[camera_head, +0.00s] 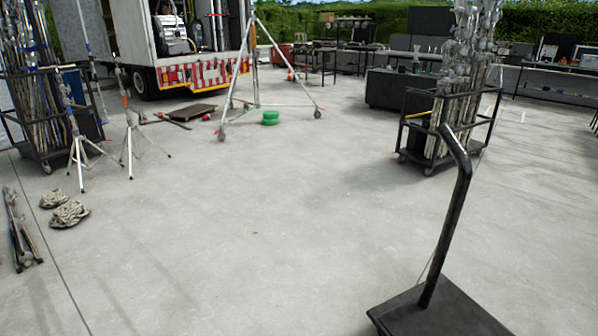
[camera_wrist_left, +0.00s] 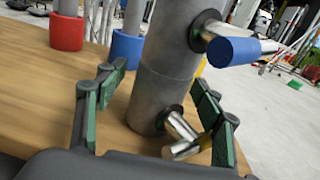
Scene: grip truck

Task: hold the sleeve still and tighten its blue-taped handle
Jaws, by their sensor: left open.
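In the left wrist view a grey metal sleeve (camera_wrist_left: 165,65) stands on a wooden top. A handle with blue tape (camera_wrist_left: 234,51) sticks out to the right from its upper part. A second, bare metal handle (camera_wrist_left: 183,136) sticks out low on the sleeve, partly beside the right finger. My left gripper (camera_wrist_left: 160,80) is open, with a green-padded finger on each side of the sleeve. I see a gap on the left; contact on the right cannot be told. The head view shows neither gripper nor the sleeve. My right gripper is in no view.
Posts with a red band (camera_wrist_left: 67,32) and a blue band (camera_wrist_left: 126,49) stand behind the sleeve on the wooden top (camera_wrist_left: 40,95). In the head view a black cart (camera_head: 430,312) is at lower right, stand carts and a truck (camera_head: 205,70) are farther back, and the middle floor is clear.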

